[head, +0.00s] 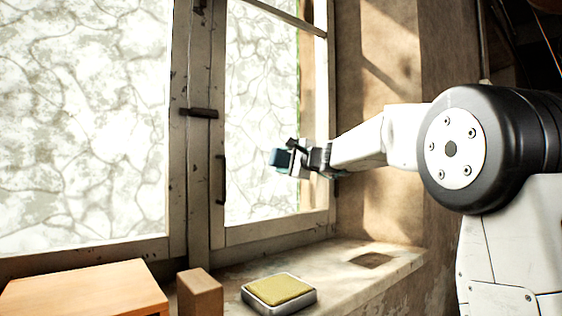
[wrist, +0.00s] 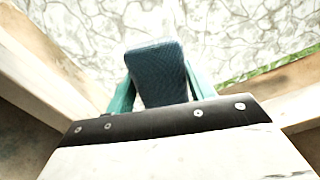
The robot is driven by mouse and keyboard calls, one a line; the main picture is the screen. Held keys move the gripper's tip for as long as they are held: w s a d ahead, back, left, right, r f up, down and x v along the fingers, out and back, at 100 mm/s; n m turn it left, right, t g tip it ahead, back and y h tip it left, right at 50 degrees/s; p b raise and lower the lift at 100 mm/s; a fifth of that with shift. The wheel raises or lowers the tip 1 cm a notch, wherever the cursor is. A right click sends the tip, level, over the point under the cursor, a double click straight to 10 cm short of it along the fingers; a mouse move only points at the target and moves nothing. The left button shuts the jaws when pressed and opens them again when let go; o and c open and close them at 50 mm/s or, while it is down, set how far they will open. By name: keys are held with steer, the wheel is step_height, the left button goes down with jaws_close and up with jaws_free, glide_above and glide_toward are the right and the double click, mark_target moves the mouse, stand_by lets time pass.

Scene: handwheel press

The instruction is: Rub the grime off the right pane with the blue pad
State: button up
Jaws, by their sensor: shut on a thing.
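My gripper (head: 287,160) is shut on the blue pad (head: 276,158) in front of the right pane (head: 258,110). In the wrist view the blue pad (wrist: 157,72) sits between the two teal fingers, with the pane (wrist: 237,32) beyond it. I cannot tell whether the pad touches the glass. The right pane shows pale grey-green, vein-like marks over much of its surface. A strip along its right side looks clear, with a brownish wall behind it.
The left pane (head: 80,120) also carries grey-green marks. The window frame has a latch (head: 199,112) and a handle (head: 221,180). On the sill (head: 345,262) sits a tray with a yellow pad (head: 279,291). A wooden block (head: 199,293) and a wooden box (head: 85,290) stand left of it.

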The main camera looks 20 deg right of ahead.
mark_target(250, 160)
steer(key=w+d, duration=0.4)
steer(key=d, duration=0.9)
steer(key=shift+w+d, duration=0.15)
steer(key=shift+w, duration=0.05)
stand_by(0.8)
steer(key=shift+s+a, duration=0.2)
steer(key=shift+a, duration=0.55)
steer(key=shift+s+a, duration=0.15)
steer(key=shift+a, duration=0.6)
steer(key=shift+s+a, duration=0.2)
steer(key=shift+a, duration=0.55)
steer(key=shift+c, duration=0.4)
steer(key=shift+s+a, duration=0.4)
steer(key=shift+a, duration=0.6)
steer(key=shift+s+a, duration=0.35)
steer(key=shift+a, duration=0.65)
steer(key=shift+s+a, duration=0.4)
steer(key=shift+a, duration=0.6)
steer(key=shift+s+a, duration=0.7)
steer(key=shift+a, duration=1.45)
steer(key=shift+s+a, duration=0.65)
steer(key=shift+a, duration=1.5)
steer(key=shift+s+a, duration=0.7)
steer(key=shift+a, duration=1.45)
steer(key=shift+v, duration=2.95)
